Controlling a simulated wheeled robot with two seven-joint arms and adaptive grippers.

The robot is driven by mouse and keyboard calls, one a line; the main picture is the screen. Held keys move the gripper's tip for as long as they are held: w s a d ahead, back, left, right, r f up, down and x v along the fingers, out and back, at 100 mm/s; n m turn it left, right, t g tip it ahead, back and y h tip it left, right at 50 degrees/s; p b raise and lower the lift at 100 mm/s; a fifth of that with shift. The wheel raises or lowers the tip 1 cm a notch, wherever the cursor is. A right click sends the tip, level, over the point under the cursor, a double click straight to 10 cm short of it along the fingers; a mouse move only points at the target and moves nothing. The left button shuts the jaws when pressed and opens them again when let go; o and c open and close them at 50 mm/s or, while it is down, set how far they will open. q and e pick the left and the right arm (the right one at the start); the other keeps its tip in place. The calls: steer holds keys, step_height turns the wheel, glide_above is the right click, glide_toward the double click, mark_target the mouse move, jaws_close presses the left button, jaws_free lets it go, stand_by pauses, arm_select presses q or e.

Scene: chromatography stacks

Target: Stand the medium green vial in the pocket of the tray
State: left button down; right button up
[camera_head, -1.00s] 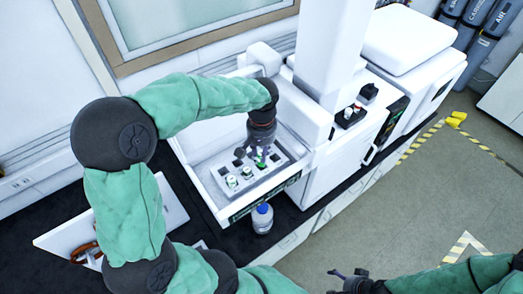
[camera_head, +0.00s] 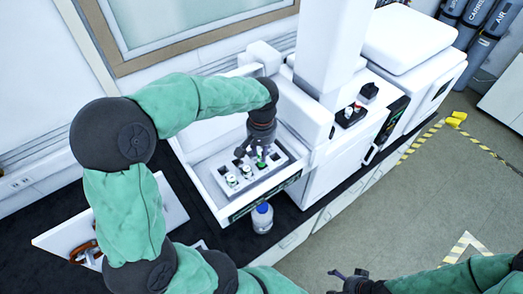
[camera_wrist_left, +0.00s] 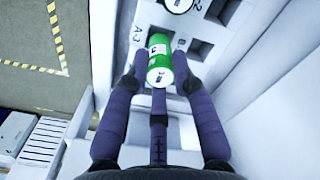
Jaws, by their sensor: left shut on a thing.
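The green vial (camera_wrist_left: 159,45) has a green body, a white label and a pale round end facing the left wrist camera. My left gripper (camera_wrist_left: 160,80) is shut on it. In the head view, the left gripper (camera_head: 256,158) is over the tray, and a bit of the green vial (camera_head: 261,165) shows under its fingers. The white tray (camera_head: 222,198) has dark square pockets; labels show beside some in the left wrist view. The vial is at the pockets marked A-3 and B, but its lower end is hidden, so I cannot tell how deep it sits. My right gripper (camera_head: 342,281) is far from the tray.
Two other vials, a front one (camera_head: 231,180) and one behind it (camera_head: 247,171), stand in the tray. A blue-capped bottle (camera_head: 262,217) stands on the dark bench in front. A tall white instrument (camera_head: 335,50) rises close behind to the right.

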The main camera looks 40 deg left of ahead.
arm_select(q)
steer(key=shift+f+b, duration=0.75)
steer(key=shift+f, duration=0.3)
steer(key=shift+f, duration=0.15)
steer(key=shift+f+b, duration=0.55)
steer(key=c, duration=1)
jaws_free()
steer(key=shift+o, duration=0.2)
steer(key=o, duration=0.4)
